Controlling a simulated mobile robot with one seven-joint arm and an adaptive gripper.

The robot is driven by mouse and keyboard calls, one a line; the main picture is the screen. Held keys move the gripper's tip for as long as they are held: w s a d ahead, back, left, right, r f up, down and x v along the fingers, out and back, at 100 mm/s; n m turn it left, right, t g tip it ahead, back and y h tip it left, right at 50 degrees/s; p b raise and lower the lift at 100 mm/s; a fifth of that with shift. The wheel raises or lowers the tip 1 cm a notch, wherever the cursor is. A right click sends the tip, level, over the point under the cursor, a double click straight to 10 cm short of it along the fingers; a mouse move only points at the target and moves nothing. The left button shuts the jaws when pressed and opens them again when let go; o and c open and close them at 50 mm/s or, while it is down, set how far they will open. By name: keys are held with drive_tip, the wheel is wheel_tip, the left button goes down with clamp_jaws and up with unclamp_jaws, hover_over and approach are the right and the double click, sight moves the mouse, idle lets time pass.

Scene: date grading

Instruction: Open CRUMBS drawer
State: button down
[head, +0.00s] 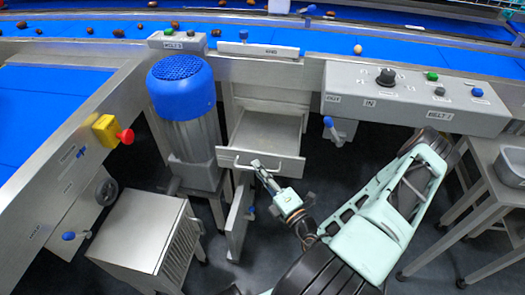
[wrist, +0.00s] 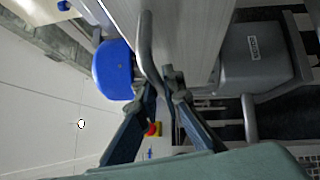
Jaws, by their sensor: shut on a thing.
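A grey metal drawer (head: 268,135) stands pulled out below the conveyor in the head view, its inside showing and looking empty. Its front (head: 228,157) carries a bar handle, which shows large in the wrist view (wrist: 146,45). My gripper (head: 260,168) is at this handle, its fingers shut on the bar near the middle of the front. In the wrist view the fingertips (wrist: 163,88) close around the lower part of the handle. I cannot read a CRUMBS label on the drawer.
A blue-capped motor (head: 181,90) stands just left of the drawer. A hinged metal panel (head: 238,222) with a blue knob hangs below it. The BELT 1 control box (head: 410,98) is at right, and a vented cabinet (head: 150,230) at lower left. Open floor lies below the drawer.

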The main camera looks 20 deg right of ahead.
drive_tip(key=shift+s+a, duration=0.35)
drive_tip(key=shift+s, duration=0.2)
drive_tip(key=shift+s+a, duration=0.3)
drive_tip(key=shift+s, duration=0.2)
drive_tip(key=c, duration=2.1)
unclamp_jaws()
